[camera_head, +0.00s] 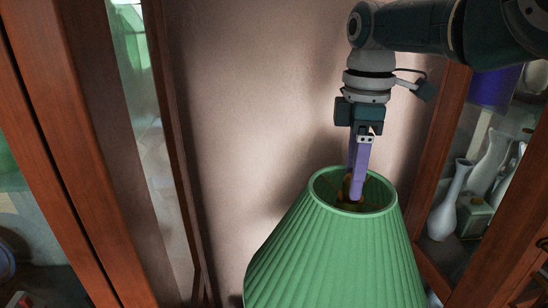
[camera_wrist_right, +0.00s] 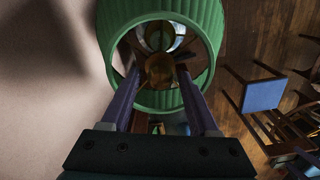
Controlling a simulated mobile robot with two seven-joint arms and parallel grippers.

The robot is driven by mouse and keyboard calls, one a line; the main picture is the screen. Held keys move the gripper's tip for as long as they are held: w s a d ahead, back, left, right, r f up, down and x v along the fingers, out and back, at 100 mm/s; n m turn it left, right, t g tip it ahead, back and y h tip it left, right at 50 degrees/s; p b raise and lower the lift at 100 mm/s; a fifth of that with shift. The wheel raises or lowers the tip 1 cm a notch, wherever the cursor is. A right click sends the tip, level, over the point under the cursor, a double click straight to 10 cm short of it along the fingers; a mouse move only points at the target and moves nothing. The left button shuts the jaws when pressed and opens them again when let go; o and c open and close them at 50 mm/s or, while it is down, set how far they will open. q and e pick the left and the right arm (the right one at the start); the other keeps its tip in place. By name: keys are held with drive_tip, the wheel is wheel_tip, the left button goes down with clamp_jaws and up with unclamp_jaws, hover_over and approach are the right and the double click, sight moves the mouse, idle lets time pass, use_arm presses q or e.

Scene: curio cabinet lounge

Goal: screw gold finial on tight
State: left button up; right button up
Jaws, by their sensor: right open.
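A green pleated lampshade (camera_head: 335,255) stands in the lower middle of the head view, its round top opening facing up. My right gripper (camera_head: 354,194) reaches down into this opening with its purple fingers. The gold finial (camera_head: 346,187) shows in part beside the fingers inside the opening. In the right wrist view, the gold finial (camera_wrist_right: 160,70) lies between the two open fingertips, with a gap on each side. Whether a finger touches it is unclear. The green shade (camera_wrist_right: 205,15) rings the fingers there. My left gripper is in neither view.
A wooden glass-fronted cabinet (camera_head: 75,150) is at the left. Another at the right holds vases, including a pale slim one (camera_head: 449,205). A plain wall (camera_head: 250,110) is close behind the lamp. A blue-seated chair (camera_wrist_right: 262,97) stands on the wood floor.

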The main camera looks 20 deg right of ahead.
drive_tip(key=n, duration=1)
drive_tip(key=shift+b, duration=0.35)
drive_tip(key=n, duration=0.5)
drive_tip(key=shift+n, duration=0.4)
drive_tip(key=n+b, duration=0.1)
drive_tip(key=n, duration=0.4)
drive_tip(key=shift+n, duration=0.4)
clamp_jaws()
